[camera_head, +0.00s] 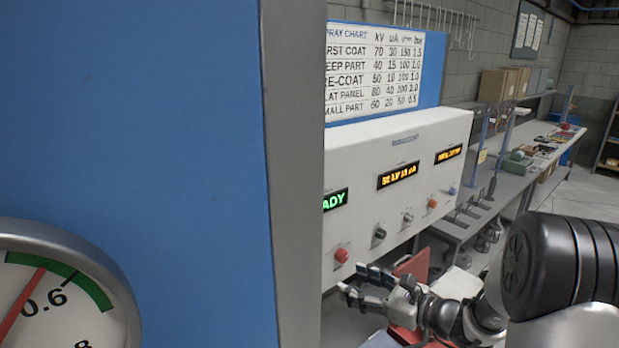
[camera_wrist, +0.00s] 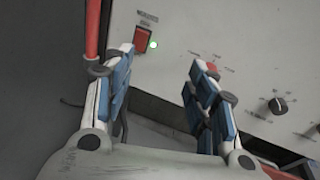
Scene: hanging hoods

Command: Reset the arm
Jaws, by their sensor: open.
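My gripper (camera_head: 362,286) is at the lower middle of the head view, in front of the lower part of a white control panel (camera_head: 400,150). Its two fingers are apart with nothing between them. In the wrist view my gripper (camera_wrist: 165,75) shows two blue-padded fingers spread open. Beyond them is the panel face with a red rocker switch (camera_wrist: 143,37), a lit green lamp beside it, and a black knob (camera_wrist: 277,105). A red knob shows just past the right fingertip; I cannot tell whether they touch. My arm comes in from the right of the head view.
A blue panel (camera_head: 140,130) with a grey edge and a round gauge (camera_head: 60,290) fill the left side, close by. A spray chart (camera_head: 375,65) stands above the control panel. A long workbench (camera_head: 500,185) with boxes runs back on the right. Open floor lies at far right.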

